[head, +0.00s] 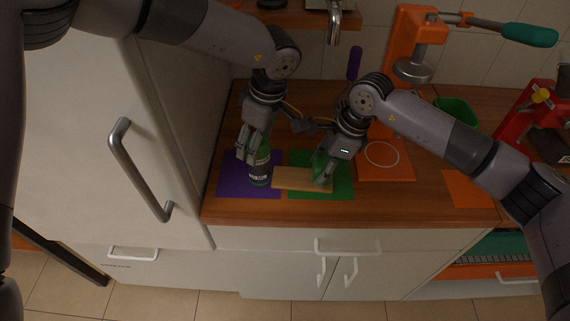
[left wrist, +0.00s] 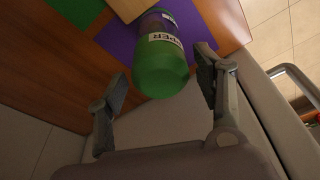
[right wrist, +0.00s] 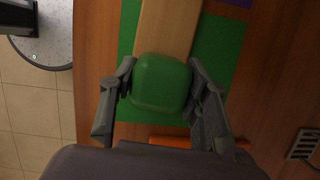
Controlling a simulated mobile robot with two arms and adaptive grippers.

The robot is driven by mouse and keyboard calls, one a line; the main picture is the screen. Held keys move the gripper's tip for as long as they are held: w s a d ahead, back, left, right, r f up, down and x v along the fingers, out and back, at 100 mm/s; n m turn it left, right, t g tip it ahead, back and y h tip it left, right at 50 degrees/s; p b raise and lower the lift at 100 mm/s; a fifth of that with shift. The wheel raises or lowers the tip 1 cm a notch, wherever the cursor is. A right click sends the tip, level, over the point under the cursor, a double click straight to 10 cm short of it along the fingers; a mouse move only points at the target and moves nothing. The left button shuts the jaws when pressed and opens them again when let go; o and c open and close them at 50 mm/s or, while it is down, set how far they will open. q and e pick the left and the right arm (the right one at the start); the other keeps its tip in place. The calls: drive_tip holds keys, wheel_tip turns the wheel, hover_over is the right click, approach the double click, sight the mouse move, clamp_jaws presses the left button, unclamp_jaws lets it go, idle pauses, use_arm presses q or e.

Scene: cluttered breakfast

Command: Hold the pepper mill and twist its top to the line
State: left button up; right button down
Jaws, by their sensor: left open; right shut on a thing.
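The pepper mill (head: 260,177) stands on the purple mat, with a dark body, a pale label and a green top. In the left wrist view its rounded green top (left wrist: 160,68) and part of the lettered label show between the fingers. My left gripper (head: 254,152) is open, with a finger on either side of the mill and gaps showing. My right gripper (head: 324,172) is shut on a green object (right wrist: 161,83) over the green mat, at the end of the wooden board. The lower part of that object is hidden. The line on the mill cannot be made out.
A wooden board (head: 295,179) lies between the purple mat (head: 233,180) and the green mat (head: 342,187). An orange press (head: 402,40) stands behind, and a red machine (head: 525,115) at the right. A tall white cabinet (head: 100,130) borders the counter's left side.

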use_arm(q)
drive_tip(key=shift+w+a+v, duration=0.1)
drive_tip(key=shift+a+v, duration=0.1)
drive_tip(key=shift+v, duration=0.75)
drive_tip(key=shift+w+a+v, duration=0.1)
drive_tip(key=shift+a+v, duration=0.1)
drive_tip(key=shift+v, duration=0.8)
drive_tip(key=shift+w+a+v, duration=0.1)
drive_tip(key=shift+a+v, duration=0.1)
drive_tip(key=shift+v, duration=0.75)
drive_tip(key=shift+r, duration=0.15)
use_arm(e)
drive_tip(key=c, duration=0.8)
unclamp_jaws()
drive_tip(key=shift+o, duration=0.3)
drive_tip(key=o, duration=0.6)
drive_tip(key=shift+o, duration=0.2)
drive_tip(key=shift+v, duration=3.75)
drive_tip(key=shift+r, duration=0.1)
